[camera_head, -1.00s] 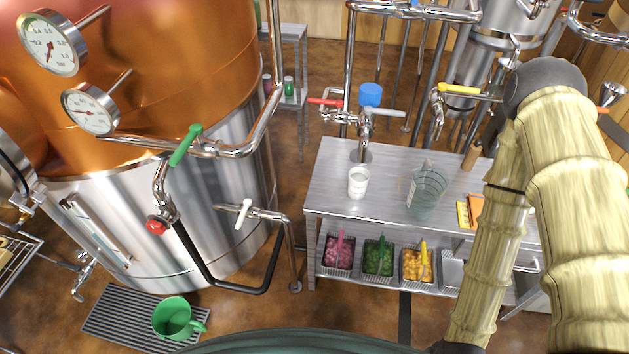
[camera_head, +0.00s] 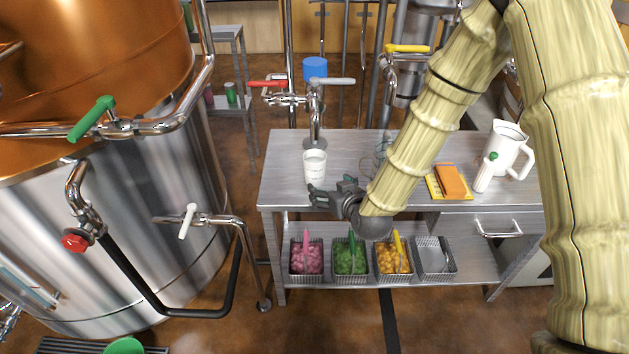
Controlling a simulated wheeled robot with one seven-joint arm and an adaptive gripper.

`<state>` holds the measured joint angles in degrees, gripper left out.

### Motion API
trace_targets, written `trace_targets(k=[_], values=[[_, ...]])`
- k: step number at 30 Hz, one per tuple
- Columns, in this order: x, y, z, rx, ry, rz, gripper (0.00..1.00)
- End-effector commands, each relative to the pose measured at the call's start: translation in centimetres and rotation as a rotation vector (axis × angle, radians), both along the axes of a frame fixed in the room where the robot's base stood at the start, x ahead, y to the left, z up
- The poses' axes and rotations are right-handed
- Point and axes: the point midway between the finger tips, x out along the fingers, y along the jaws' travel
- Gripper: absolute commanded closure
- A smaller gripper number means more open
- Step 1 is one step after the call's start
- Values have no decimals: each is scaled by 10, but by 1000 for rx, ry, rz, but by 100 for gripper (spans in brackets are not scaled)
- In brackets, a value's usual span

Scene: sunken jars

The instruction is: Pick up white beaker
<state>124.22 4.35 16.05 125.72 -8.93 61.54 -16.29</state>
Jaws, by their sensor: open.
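A small white beaker (camera_head: 315,168) stands upright on the left part of the steel table (camera_head: 285,182), just in front of a tap. My gripper (camera_head: 314,196) is open and small in view, with its fingers pointing left. In the picture it lies just below the beaker, close to its base. I see nothing between the fingers. Whether they touch the beaker cannot be told. A larger white jug (camera_head: 508,150) with a handle stands at the right end of the table.
A clear glass vessel (camera_head: 381,155) is partly hidden behind my arm. The tap (camera_head: 314,112) rises behind the beaker. Bins of coloured pieces (camera_head: 351,258) sit on the lower shelf.

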Motion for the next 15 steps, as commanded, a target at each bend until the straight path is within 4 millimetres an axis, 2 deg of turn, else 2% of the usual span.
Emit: trace_targets(k=[5,15], values=[[17,9,10,5,-49,8,16],[53,24,-5,6,-47,8,16]])
